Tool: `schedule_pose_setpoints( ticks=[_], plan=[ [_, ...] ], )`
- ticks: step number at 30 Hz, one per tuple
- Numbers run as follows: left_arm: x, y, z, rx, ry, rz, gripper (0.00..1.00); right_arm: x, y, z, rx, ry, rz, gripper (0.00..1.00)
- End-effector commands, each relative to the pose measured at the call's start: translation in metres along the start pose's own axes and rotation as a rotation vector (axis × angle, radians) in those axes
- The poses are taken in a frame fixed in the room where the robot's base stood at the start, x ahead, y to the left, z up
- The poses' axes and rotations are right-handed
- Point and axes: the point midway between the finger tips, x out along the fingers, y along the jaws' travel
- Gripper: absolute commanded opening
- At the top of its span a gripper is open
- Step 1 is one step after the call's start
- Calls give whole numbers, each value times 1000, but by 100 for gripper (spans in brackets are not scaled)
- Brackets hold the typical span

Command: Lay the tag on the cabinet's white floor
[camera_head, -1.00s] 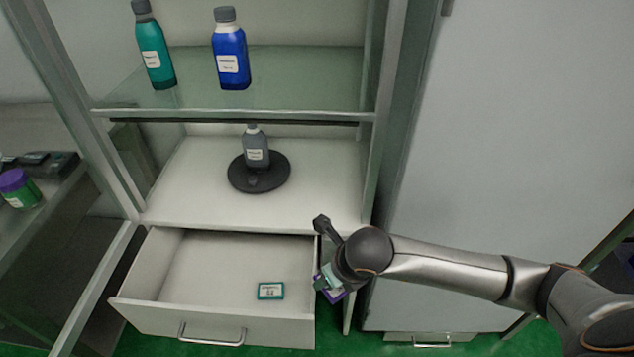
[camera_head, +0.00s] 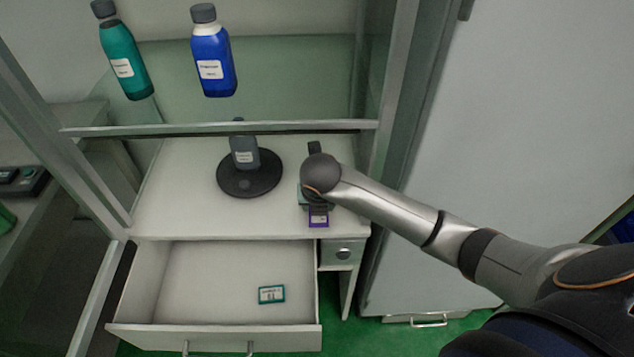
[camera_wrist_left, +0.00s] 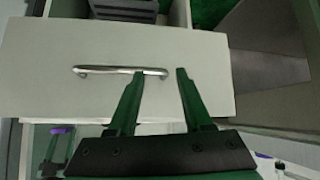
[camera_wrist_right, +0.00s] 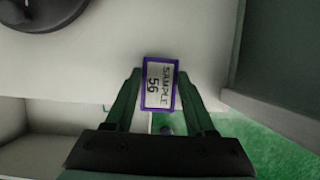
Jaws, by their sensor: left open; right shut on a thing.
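The purple-edged tag (camera_wrist_right: 158,86), marked "SAMPLE 56", is held between the fingers of my right gripper (camera_wrist_right: 159,74). In the head view the tag (camera_head: 318,218) shows below my right wrist, over the front right part of the cabinet's white floor (camera_head: 180,205). I cannot tell whether it touches the floor; the right fingers are mostly hidden by the wrist there. My left gripper (camera_wrist_left: 160,74) is open and empty, in front of a drawer front with a metal handle (camera_wrist_left: 105,70). It is not seen in the head view.
A grey bottle (camera_head: 244,153) stands on a black round turntable (camera_head: 250,180) left of my right gripper. Below, an open drawer (camera_head: 190,280) holds a teal-edged tag (camera_head: 271,294). A glass shelf (camera_head: 250,80) with a teal bottle (camera_head: 125,60) and blue bottle (camera_head: 212,55) is above.

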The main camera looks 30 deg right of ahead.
Motion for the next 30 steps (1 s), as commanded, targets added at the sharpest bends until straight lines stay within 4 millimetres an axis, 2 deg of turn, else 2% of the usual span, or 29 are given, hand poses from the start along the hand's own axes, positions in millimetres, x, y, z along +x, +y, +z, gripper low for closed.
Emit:
schedule_pose_setpoints(
  ticks=[3,11,18,22,30],
  plan=[
    [0,0,0,0,0,0,50,8,1,20,3,0,2,1],
    [0,0,1,0,-1,-1,50,16,0,39,0,0,1,1],
    [1,0,2,0,-1,0,50,29,1,70,2,0,2,1],
    [0,0,1,0,-2,0,50,41,1,62,-2,2,3,1],
    [0,0,1,0,-1,0,50,42,1,62,-2,0,2,1]
  ],
)
